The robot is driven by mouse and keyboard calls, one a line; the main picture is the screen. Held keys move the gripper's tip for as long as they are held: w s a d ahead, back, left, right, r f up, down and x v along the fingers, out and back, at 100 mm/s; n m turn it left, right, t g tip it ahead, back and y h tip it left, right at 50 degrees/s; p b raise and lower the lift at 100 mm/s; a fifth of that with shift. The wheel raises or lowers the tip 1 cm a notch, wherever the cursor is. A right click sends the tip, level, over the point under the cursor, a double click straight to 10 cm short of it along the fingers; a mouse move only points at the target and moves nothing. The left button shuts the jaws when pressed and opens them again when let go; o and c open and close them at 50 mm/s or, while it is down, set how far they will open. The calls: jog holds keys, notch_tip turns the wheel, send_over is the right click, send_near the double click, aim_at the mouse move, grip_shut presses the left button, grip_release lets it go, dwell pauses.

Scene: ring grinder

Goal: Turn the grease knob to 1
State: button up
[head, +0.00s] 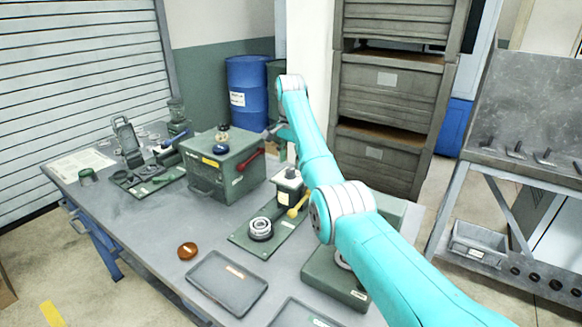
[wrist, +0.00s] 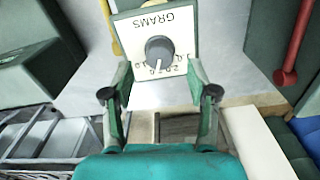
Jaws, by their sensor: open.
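The grease knob (wrist: 159,50) is a round dark grey dial on a white plate marked GRAMS (wrist: 125,38), seen upside down in the wrist view. A light pointer mark on the knob points down in that picture, toward small numbers that are hard to read. My gripper (wrist: 158,66) is open, with one green finger on each side of the plate's lower part. The knob lies between and just beyond the fingertips, with no visible contact. In the head view my gripper (head: 273,132) is small, beyond the grease unit (head: 289,187); the knob's face is not clear there.
A yellow lever (head: 298,207) stands beside the grease unit. The green box (head: 222,172) with a red lever (head: 250,160) is close on its left; the red lever also shows in the wrist view (wrist: 293,50). A bearing ring (head: 260,228) and tray (head: 228,284) sit nearer.

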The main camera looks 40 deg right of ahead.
aim_at(290, 170)
jog(key=shift+f, duration=1.55)
grip_shut()
